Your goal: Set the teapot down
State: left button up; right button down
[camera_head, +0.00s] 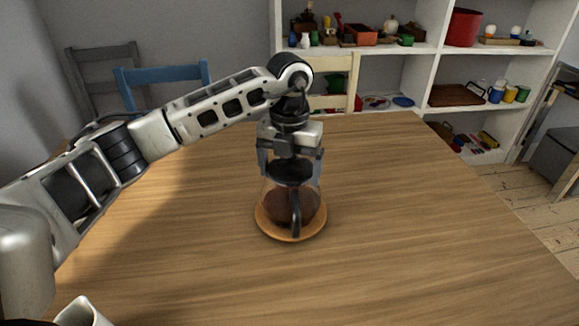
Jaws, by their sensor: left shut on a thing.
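The teapot (310,207) is a clear glass pot with dark brown contents, a black lid and a black handle facing me. It is upright over a round wooden coaster (262,222) near the middle of the table. I cannot tell whether its base touches the coaster. My left gripper (291,168) points straight down from above, with its fingers on either side of the pot's top, and is shut on the teapot.
The wooden table (420,240) is mostly bare around the pot. A white object (82,313) is cut off at the lower left edge. Behind are a blue chair (165,77), a grey chair (105,62), a cream chair (335,88) and a white shelf (430,58) with various items.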

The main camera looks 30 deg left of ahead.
pick_arm(q)
jog(key=o, duration=1.8)
notch_tip(320, 180, up, 12)
jog(key=shift+r, duration=0.1)
